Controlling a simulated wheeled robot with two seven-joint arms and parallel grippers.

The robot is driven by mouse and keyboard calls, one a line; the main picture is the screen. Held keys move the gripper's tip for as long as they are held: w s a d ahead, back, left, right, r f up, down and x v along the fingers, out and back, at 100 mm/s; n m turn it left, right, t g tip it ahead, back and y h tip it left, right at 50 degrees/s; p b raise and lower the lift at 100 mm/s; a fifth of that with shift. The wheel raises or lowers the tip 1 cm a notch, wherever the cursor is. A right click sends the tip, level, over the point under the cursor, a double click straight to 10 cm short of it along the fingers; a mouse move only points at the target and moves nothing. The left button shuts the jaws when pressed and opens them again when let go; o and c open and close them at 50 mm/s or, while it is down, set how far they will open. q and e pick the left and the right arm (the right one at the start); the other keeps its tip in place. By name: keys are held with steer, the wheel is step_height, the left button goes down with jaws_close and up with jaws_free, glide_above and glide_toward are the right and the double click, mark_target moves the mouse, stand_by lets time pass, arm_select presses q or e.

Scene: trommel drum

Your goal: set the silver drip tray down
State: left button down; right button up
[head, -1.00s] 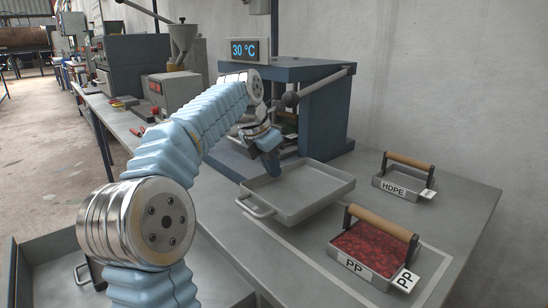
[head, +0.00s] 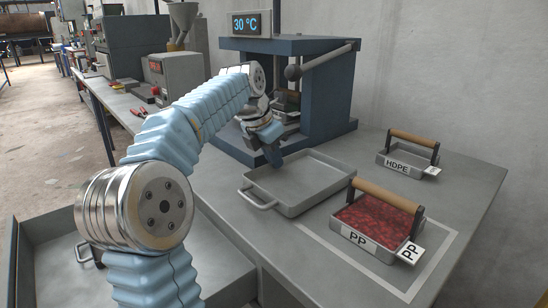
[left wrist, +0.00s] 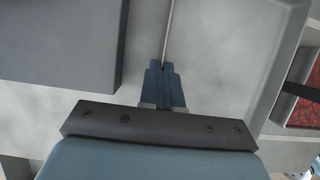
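The silver drip tray (head: 312,208) is a shallow, empty, level tray with a loop handle at its near left side. In the head view it is at or just above the grey bench top, in front of the blue press; I cannot tell whether it touches. My left gripper (head: 272,155) is at its far left rim. In the left wrist view the fingers (left wrist: 164,72) are closed together on the rim of the tray (left wrist: 230,55). My right gripper is not in view.
The blue press (head: 326,100) with a lever stands behind the tray. A PP box (head: 358,240) with red granules and a wooden handle sits close to the tray's right. An HDPE box (head: 402,168) stands farther back. Bench top (head: 460,190) is free at the right.

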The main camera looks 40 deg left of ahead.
arm_select(q)
steer(key=shift+f+b, duration=0.35)
steer(key=shift+f, duration=0.15)
steer(key=c, duration=1.3)
jaws_free()
steer(key=shift+o, duration=0.2)
steer(key=shift+r, duration=0.1)
